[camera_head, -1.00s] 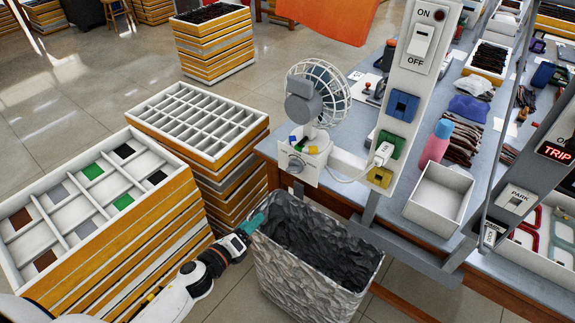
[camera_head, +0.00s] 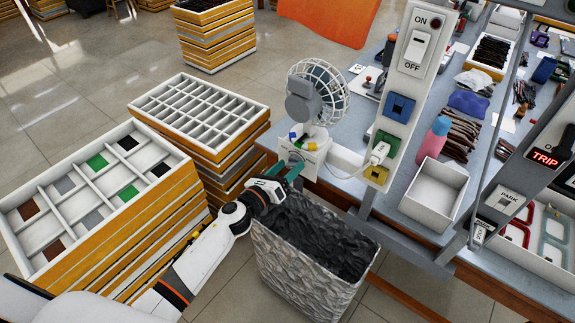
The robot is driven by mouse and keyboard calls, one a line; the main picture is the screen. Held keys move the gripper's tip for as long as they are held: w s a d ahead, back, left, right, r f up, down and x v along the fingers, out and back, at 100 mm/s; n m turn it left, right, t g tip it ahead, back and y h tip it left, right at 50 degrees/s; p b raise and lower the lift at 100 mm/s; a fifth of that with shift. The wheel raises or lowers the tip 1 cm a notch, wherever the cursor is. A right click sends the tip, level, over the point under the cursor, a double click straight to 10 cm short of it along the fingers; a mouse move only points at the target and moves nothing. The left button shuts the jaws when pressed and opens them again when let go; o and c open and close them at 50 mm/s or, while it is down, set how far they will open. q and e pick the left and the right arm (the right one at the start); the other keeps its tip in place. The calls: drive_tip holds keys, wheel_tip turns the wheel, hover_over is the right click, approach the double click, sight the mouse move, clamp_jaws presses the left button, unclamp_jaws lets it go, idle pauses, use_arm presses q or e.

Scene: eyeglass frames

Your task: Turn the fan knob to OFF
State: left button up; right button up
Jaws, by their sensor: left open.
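The white desk fan (camera_head: 318,90) stands at the left end of the workbench, with its wire cage and grey motor housing facing me. Its control panel (camera_head: 312,156) is below it, at the bench edge. The round fan knob (camera_head: 297,158) on the panel is small and partly hidden, so its setting cannot be read. My left gripper (camera_head: 285,174), with teal fingers, is open just below and in front of the knob. I cannot tell whether the fingers touch the knob. My right gripper is out of view.
A bin with dark contents (camera_head: 290,285) stands under my left gripper. Stacked compartment trays (camera_head: 150,230) are to the left. A post with an ON/OFF switch (camera_head: 418,45) and coloured sockets rises right of the fan. A white cord (camera_head: 352,174) runs to its plug.

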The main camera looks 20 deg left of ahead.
use_arm(q)
drive_tip(key=shift+w+d, duration=0.15)
drive_tip(key=shift+w, duration=0.15)
drive_tip(key=c, duration=0.9)
